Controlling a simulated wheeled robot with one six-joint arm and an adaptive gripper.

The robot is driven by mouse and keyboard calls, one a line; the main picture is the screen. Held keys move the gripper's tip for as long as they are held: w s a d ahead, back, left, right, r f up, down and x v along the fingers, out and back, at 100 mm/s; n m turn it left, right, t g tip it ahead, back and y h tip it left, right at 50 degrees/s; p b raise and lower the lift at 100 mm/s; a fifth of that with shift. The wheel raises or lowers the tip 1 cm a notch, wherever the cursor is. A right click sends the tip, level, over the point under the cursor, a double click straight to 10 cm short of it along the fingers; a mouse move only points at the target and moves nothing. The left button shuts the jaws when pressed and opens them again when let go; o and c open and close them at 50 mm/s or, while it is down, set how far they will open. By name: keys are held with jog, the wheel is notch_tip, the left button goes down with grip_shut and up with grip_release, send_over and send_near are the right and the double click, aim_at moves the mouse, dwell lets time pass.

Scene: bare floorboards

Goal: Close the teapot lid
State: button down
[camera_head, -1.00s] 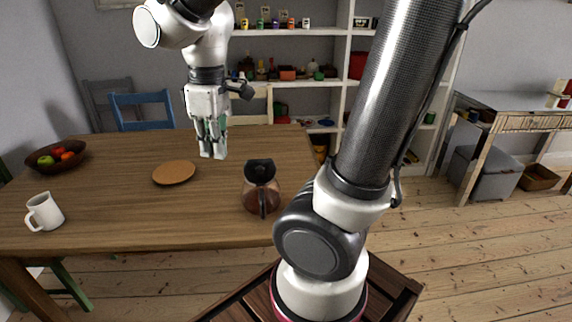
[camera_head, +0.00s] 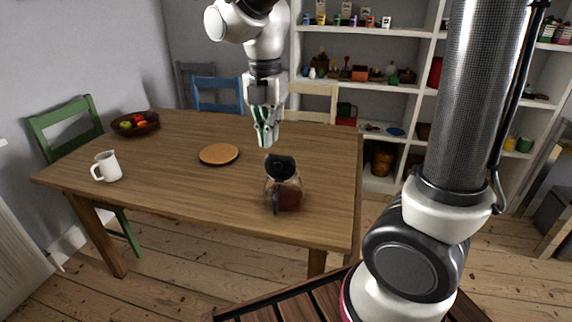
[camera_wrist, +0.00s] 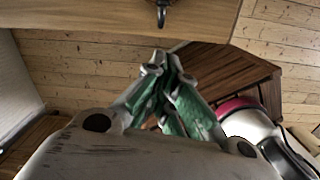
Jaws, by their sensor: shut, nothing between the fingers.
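The teapot (camera_head: 289,198) is a glass pot with dark reddish-brown contents, standing upright near the front right edge of the wooden table (camera_head: 190,186). Its dark handle faces the table's front edge. Its black lid (camera_head: 281,166) seems tilted up from the rim, though its exact angle is hard to tell. My gripper (camera_head: 266,143) hangs fingers down above and behind the pot, apart from it, shut and empty. In the wrist view my green-sided fingers (camera_wrist: 164,62) meet at their tips; only a little of the pot's dark handle (camera_wrist: 161,15) shows at the top edge.
An orange-brown round mat (camera_head: 219,154) lies left of the pot. Chairs, including a blue one (camera_head: 218,92), and shelves stand behind the table. The tabletop around the pot is clear.

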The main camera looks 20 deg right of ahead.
aim_at(279, 169)
jog(key=w+d+f+n, duration=0.2)
jog(key=w+f, duration=0.1)
jog(key=f, duration=0.7)
jog(key=shift+w+d+f+n, duration=0.2)
jog(key=shift+w+f+n, duration=0.1)
jog(key=shift+f, duration=0.1)
dwell(0.3)
jog(key=shift+w+d+r+g, duration=0.15)
jog(key=shift+w+g, duration=0.05)
jog(key=shift+g, duration=0.2)
